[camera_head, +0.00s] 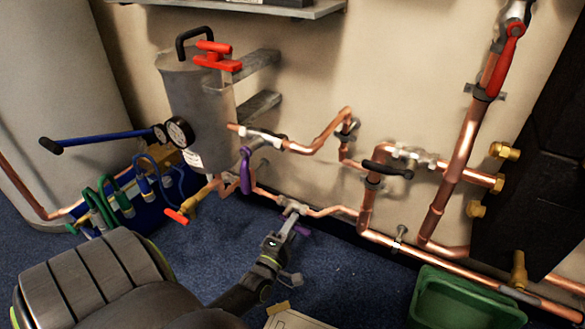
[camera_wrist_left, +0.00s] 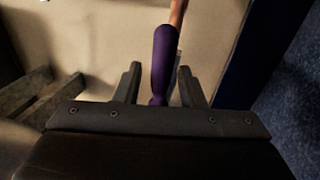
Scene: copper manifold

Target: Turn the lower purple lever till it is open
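The lower purple lever (camera_head: 303,229) sits on the low copper pipe in the head view, mostly hidden by my left gripper (camera_head: 284,234). In the left wrist view, a purple handle (camera_wrist_left: 163,58) stands between the two fingers of my left gripper (camera_wrist_left: 160,70). The fingers are apart, with a clear gap on the left side of the handle and a narrower one on the right. I cannot tell whether either finger touches it. Another purple lever (camera_head: 246,172) hangs higher up, left of the gripper. My right gripper is not in view.
A grey tank (camera_head: 196,105) with gauges and red handles stands behind. A black-handled valve (camera_head: 388,170) and a red lever (camera_head: 507,62) are on pipes to the right. A green bin (camera_head: 465,303) stands at the lower right. Blue carpet in front is partly free.

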